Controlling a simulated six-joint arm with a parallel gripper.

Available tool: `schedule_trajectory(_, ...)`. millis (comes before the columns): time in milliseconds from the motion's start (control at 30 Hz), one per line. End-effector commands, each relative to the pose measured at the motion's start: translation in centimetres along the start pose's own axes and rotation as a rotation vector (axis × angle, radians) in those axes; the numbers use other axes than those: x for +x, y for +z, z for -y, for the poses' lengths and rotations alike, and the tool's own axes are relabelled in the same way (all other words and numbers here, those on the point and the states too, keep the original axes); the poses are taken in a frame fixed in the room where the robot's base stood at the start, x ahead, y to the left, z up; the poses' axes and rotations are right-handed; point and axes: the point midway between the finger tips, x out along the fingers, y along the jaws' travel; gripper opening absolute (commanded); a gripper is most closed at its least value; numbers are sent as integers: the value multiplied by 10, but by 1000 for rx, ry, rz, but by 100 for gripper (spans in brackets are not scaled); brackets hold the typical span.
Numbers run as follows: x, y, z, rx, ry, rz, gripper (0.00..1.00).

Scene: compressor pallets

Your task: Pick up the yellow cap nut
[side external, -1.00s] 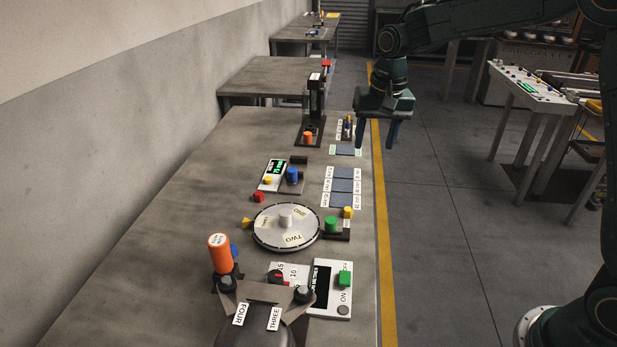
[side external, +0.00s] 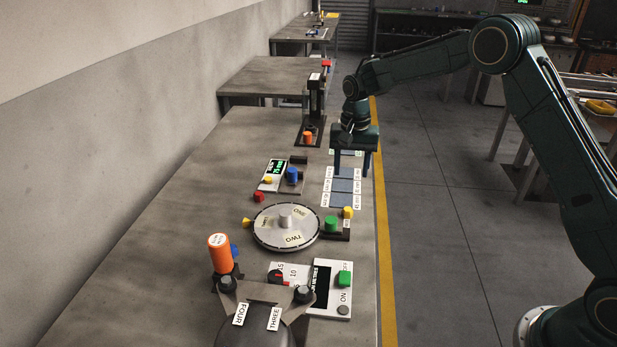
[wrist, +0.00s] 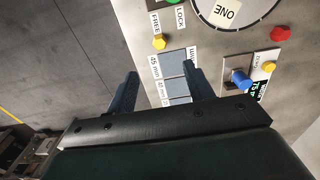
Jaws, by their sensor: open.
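Several small yellow parts show, and I cannot tell which is the cap nut. One yellow knob (side external: 347,212) is beside the green button at the table's right edge; it also shows in the wrist view (wrist: 160,41). Another yellow knob (side external: 268,181) is on the small display panel, also in the wrist view (wrist: 269,67). A yellow pointer (side external: 246,222) is left of the dial. My gripper (side external: 351,175) is open and empty, fingers down, over the labelled blue-grey pads (side external: 341,186). In the wrist view my gripper (wrist: 160,74) has the pads between and beyond its fingers.
A round dial (side external: 266,240) with a raised hub lies mid-table. A blue knob (side external: 292,175) and red button (side external: 258,197) are left of the pads. A dark upright stand (side external: 317,98) with an orange part (side external: 308,137) is behind. The table's left side is bare.

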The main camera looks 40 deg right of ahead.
Motion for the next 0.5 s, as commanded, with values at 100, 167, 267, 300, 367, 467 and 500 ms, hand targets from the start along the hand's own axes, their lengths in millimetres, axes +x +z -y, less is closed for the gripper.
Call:
schedule_trajectory(100, 12, 0, 0, -1, 2, 2, 52)
schedule_trajectory(167, 19, 1, 0, -1, 2, 2, 52)
schedule_trajectory(267, 34, 1, 0, -1, 3, 3, 52)
schedule_trajectory(300, 40, 1, 0, -1, 3, 3, 52)
schedule_trajectory(367, 50, 1, 0, -1, 2, 3, 52)
schedule_trajectory(467, 64, 0, 0, -1, 2, 2, 52)
schedule_trajectory(500, 68, 1, 0, -1, 2, 2, 52)
